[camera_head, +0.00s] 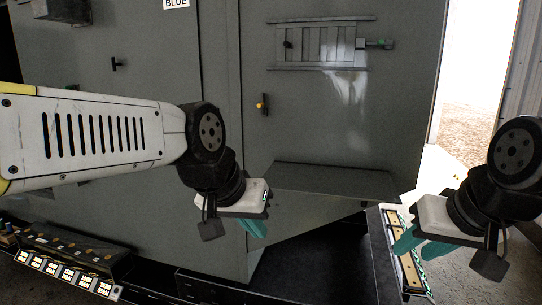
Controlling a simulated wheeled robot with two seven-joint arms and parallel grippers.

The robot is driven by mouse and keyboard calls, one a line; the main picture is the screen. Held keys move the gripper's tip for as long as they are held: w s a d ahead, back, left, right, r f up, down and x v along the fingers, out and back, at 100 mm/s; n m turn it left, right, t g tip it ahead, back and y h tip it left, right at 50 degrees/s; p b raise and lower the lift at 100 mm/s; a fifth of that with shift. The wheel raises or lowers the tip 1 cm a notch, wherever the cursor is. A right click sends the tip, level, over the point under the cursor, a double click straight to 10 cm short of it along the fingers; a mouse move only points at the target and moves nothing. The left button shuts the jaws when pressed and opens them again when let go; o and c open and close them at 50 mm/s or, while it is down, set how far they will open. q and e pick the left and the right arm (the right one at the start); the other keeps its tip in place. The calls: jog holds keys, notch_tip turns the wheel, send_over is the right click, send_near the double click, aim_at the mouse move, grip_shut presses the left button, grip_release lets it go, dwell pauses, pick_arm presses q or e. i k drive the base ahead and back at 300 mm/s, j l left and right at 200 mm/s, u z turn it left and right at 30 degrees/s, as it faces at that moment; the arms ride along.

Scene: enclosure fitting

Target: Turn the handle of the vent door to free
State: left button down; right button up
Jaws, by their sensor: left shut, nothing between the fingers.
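A slatted vent panel (322,45) sits between two horizontal rails high on the grey enclosure. A small yellow knob (262,104) is on the enclosure face below and left of the slats. I cannot tell from this view whether either is in a locked or free position. My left gripper (254,229) is shut and empty, below the yellow knob and apart from the enclosure fittings. My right gripper (418,246) appears open and empty at the lower right, away from the vent.
A grey ledge (330,180) juts from the enclosure below the vent. A black handle (117,64) is on the left panel. A rack with labelled slots (70,265) stands at the lower left. A narrow tray (403,262) lies by my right gripper. A bright opening is at right.

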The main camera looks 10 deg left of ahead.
aim_at(114, 63)
jog(key=j+z, duration=0.2)
jog(key=j, duration=0.75)
jog(key=j+z, duration=0.2)
jog(key=j, duration=0.75)
jog(key=j+z, duration=0.2)
jog(key=j, duration=0.75)
jog(key=k, duration=0.05)
